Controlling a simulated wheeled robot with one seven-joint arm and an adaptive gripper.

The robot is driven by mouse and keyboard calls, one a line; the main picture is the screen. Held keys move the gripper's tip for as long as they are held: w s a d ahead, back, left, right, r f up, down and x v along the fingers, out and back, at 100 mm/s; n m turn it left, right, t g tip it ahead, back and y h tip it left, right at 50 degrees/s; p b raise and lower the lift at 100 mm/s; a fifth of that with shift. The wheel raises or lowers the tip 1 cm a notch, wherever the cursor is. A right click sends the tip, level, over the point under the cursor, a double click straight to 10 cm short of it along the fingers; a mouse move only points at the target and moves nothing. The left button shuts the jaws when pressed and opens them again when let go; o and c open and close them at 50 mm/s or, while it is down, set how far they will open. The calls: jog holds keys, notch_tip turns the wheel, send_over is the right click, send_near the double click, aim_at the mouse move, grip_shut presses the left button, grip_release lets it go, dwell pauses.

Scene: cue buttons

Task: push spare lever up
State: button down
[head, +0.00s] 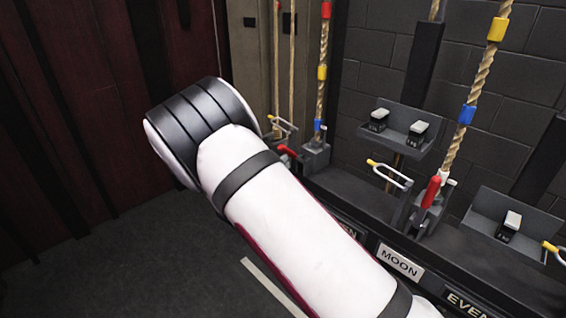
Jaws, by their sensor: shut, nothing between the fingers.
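No label reading "spare" shows in the head view, so I cannot tell which lever it is. One red-handled lever (431,192) stands roughly upright above a plate reading MOON (401,261). Another red handle (287,151) shows farther left, partly hidden by my arm. Metal loops with yellow tips show beside them: a middle loop (390,174), a far-left loop (283,127), and a right loop (553,248) cut off by the frame edge. My white arm crosses the middle of the view; my gripper is not visible.
Ropes with coloured bands, such as the right rope (479,82), run up the dark block wall. A grey shelf (398,137) holds small black devices. A plate reading EVEN (465,303) is at lower right. A dark red curtain (60,110) hangs left, above open floor.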

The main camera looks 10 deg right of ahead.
jog(key=w+d+r+m+g+y+p, duration=0.1)
jog(key=w+d+r+g+y+p, duration=0.3)
jog(key=d+r+p, duration=0.2)
jog(key=shift+w+d+r+m, duration=0.15)
jog(key=shift+w+r+m, duration=0.15)
jog(key=shift+r, duration=0.1)
jog(key=shift+d, duration=0.1)
dwell(0.6)
